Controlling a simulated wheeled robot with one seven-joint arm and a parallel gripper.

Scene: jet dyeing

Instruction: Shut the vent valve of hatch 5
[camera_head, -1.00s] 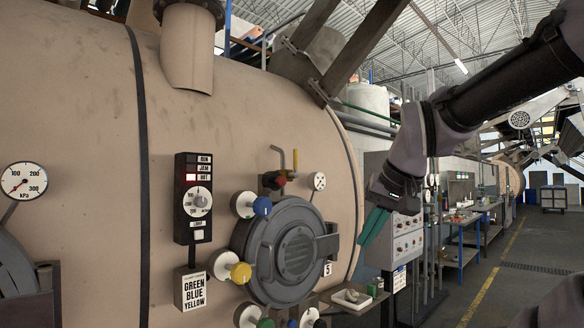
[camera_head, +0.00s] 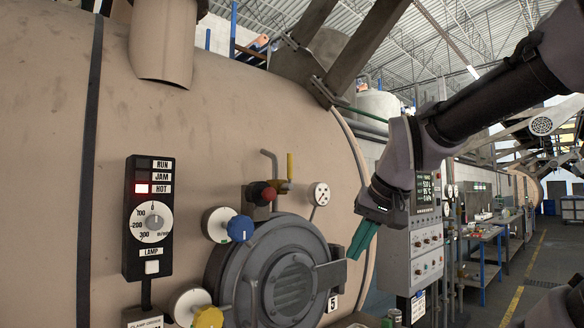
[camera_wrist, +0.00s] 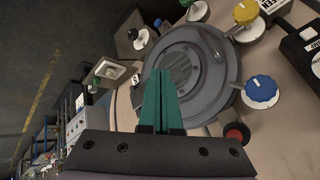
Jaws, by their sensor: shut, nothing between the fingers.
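Hatch 5 (camera_head: 240,262) is a round grey door on the tan vessel, with a "5" label (camera_head: 333,304) at its lower right. Above it a bent grey pipe (camera_head: 270,160) rises beside a red knob (camera_head: 266,194) and a yellow lever (camera_head: 290,168) that stands upright. I cannot tell for certain which of these is the vent valve. My gripper (camera_head: 354,256), with teal fingers, is shut and empty, right of the hatch and lower than the lever. In the wrist view the closed fingers (camera_wrist: 162,74) overlap the hatch (camera_wrist: 222,85); the red knob (camera_wrist: 237,132) shows, the yellow lever does not.
Blue (camera_head: 240,228) and yellow (camera_head: 208,317) clamp knobs stand out left of the hatch. A small dial (camera_head: 319,194) sits at its upper right. A black lamp panel (camera_head: 150,220) shows HOT lit. A grey control cabinet (camera_head: 424,245) stands behind my gripper; the aisle lies right.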

